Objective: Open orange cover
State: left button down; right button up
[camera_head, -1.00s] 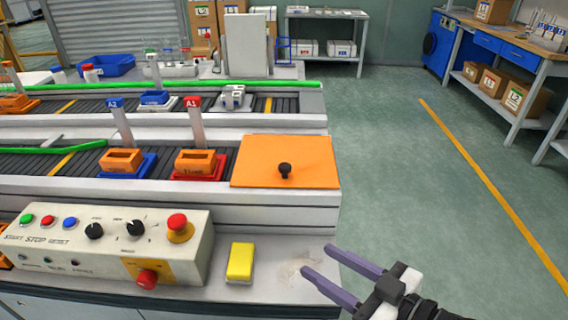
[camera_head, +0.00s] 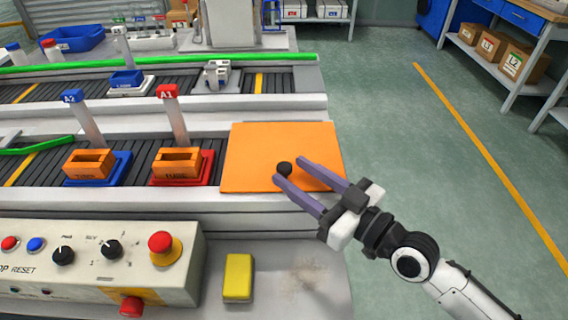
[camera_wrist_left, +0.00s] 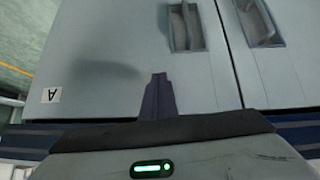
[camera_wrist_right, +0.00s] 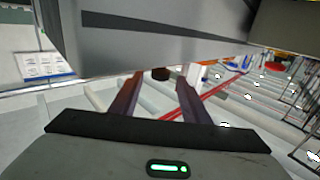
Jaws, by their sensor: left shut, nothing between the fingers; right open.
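The orange cover (camera_head: 258,151) lies flat and closed over the right end of the near conveyor.
A control panel (camera_head: 90,262) with buttons and a yellow block (camera_head: 238,278) sit at the front. Orange boxes on a blue tray (camera_head: 112,178) and a red tray (camera_head: 205,170) stand left of the cover. The floor (camera_head: 400,150) to the right is clear.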

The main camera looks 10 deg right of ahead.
aim_at(290, 170)
jog(key=shift+x, duration=1.85)
grip_shut()
